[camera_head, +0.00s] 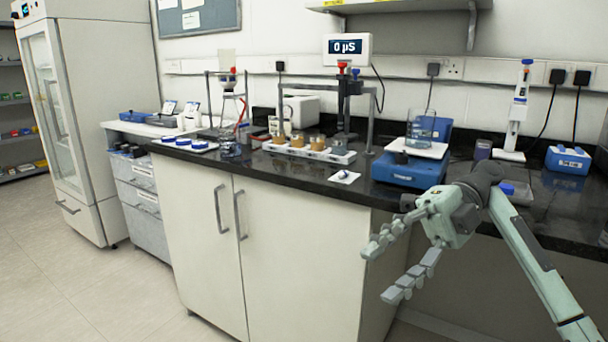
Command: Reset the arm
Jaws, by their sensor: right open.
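My right arm comes in from the lower right. Its gripper (388,268) is in front of the black bench top, off the bench's front edge. The fingers point left and are spread wide apart, with nothing between them. The gripper is below and in front of the blue balance. My left arm and gripper are not in view.
The black bench top (330,179) carries a white tray (310,152) of sample cups, a blue balance (410,171) with a beaker (420,130), a pipette stand (517,115) and a blue box (567,160). A glass-door fridge (62,120) stands left. The floor at lower left is clear.

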